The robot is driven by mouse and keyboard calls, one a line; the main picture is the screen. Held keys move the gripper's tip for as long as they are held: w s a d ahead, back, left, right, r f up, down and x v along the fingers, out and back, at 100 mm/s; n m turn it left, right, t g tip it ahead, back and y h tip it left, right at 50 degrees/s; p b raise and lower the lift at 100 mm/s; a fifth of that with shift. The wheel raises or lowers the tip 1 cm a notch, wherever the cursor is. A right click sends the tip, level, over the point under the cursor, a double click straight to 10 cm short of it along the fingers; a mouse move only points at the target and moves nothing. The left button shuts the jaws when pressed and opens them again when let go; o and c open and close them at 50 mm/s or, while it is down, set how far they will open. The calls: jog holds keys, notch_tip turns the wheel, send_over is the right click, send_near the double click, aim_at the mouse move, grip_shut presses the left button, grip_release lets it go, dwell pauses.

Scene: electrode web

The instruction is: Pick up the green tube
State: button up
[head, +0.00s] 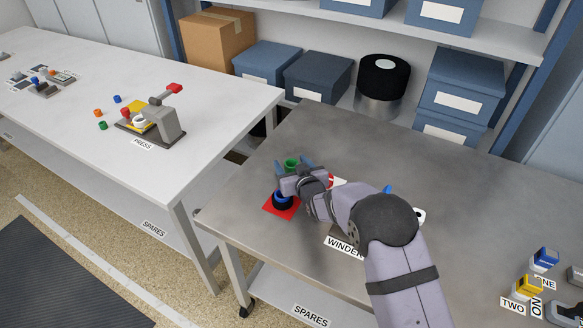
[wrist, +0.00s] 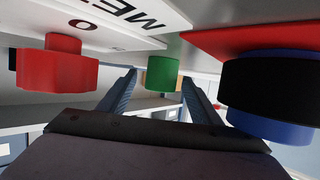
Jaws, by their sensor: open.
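The green tube (head: 291,163) stands on the grey metal table, just beyond my gripper (head: 293,167) in the head view. In the wrist view, the green tube (wrist: 161,75) shows between the tips of the two fingers of my gripper (wrist: 158,80). The fingers are apart, one on each side of the tube, with gaps visible on both sides. I cannot tell how far past the tips the tube lies. My wrist hides part of this area in the head view.
A black and blue spool (wrist: 275,90) sits on a red mat (head: 268,210), close on one side. A red flanged piece (wrist: 55,68) and a white lettered plate (wrist: 105,22) are close on the other. A WINDER label (head: 344,246) lies nearer.

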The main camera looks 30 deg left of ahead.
jog(key=c, duration=1.1)
notch_tip(320, 180, up, 10)
jog(key=shift+b, duration=0.8)
